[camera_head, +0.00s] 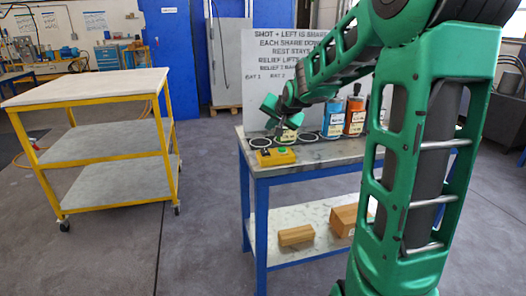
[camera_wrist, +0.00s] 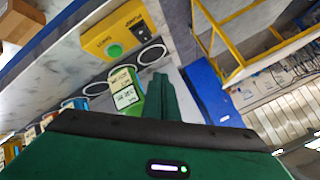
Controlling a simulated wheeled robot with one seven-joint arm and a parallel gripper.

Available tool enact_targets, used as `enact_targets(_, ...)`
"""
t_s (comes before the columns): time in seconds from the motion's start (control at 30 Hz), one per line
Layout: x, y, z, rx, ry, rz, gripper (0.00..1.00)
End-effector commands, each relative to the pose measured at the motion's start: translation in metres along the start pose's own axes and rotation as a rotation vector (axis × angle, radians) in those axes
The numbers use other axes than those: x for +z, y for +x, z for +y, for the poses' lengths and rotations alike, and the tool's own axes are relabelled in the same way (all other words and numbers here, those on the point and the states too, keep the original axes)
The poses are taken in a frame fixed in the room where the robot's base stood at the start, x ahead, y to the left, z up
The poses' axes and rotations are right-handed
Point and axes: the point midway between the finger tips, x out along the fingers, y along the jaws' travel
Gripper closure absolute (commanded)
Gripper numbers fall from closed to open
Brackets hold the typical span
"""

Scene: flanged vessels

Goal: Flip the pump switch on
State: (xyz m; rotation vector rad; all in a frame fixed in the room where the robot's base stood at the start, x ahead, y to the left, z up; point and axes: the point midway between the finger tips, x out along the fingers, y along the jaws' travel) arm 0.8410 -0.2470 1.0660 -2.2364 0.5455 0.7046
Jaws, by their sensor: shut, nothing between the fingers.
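A yellow box (camera_head: 276,157) with a round green button sits at the front left corner of the blue-framed bench (camera_head: 318,150). In the wrist view the yellow box (camera_wrist: 104,29) shows its green button (camera_wrist: 115,51) and small dark lettering too blurred to read surely.
Blue (camera_head: 334,118) and orange (camera_head: 355,117) labelled bottles stand along the bench's back, with white rings (camera_head: 261,142) on its top. A lettered white board (camera_head: 262,80) rises behind. Cardboard boxes (camera_head: 296,235) lie on the lower shelf. A yellow-framed cart (camera_head: 90,88) stands left, with clear floor between.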

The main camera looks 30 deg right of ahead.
Motion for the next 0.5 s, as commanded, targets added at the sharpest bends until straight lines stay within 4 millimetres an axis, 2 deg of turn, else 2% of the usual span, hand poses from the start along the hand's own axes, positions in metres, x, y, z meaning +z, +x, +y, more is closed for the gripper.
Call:
enact_targets(0.1,-0.011,0.010,-0.013,-0.044,0.036,0.024,1.00)
enact_targets(0.2,-0.013,0.012,-0.017,-0.058,0.045,0.030,1.00)
enact_targets(0.5,-0.012,0.012,-0.017,-0.058,0.044,0.030,1.00)
